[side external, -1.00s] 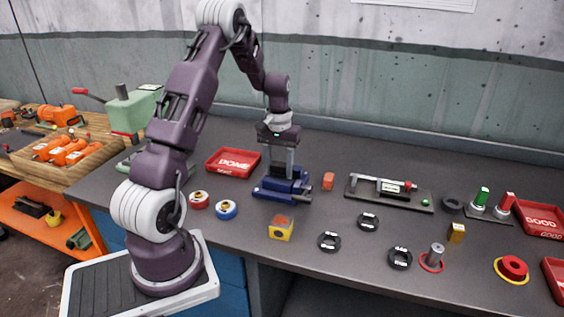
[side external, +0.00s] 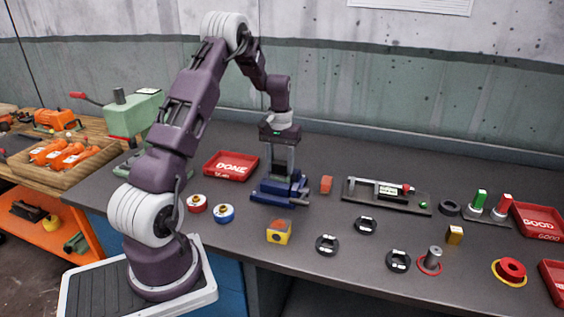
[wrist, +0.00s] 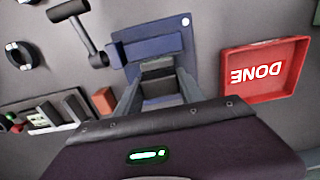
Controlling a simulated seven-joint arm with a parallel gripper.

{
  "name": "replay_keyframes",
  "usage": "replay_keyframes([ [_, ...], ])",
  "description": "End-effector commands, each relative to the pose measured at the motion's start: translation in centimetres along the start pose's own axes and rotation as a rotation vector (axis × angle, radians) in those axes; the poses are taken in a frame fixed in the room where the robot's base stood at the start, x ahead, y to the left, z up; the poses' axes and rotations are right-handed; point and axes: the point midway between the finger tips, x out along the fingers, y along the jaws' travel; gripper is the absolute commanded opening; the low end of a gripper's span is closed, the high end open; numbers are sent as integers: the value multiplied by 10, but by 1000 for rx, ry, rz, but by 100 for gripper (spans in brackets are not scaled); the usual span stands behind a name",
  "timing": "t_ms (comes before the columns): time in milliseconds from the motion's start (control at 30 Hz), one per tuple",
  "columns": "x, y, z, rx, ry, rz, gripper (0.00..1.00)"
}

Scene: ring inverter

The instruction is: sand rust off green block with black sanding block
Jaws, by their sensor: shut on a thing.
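My gripper (side external: 281,172) points straight down over a blue vise (side external: 262,198) on the bench. In the wrist view my gripper (wrist: 157,95) has its two fingers around a dark grey block (wrist: 157,66), which looks like the sanding block and is partly hidden by the fingers and my wrist. The blue vise (wrist: 150,48) is right below and behind it, with a black handle bar to its left.
A red DONE tray (side external: 231,166) is close behind left of the vise. A small orange-red block (side external: 326,184) is just to its right. Black rings (side external: 327,244) and a gauge fixture (side external: 386,193) lie to the right.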

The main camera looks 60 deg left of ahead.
Motion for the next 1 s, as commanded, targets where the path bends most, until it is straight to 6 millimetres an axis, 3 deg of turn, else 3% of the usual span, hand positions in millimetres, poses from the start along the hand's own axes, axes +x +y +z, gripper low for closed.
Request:
replay_keyframes([
  [367, 0, 0, 35, 1, -4, 0, 1],
  [500, -25, 0, 32, 1, 4, 0, 1],
  [1000, -68, 0, 32, 1, 2, 0, 1],
])
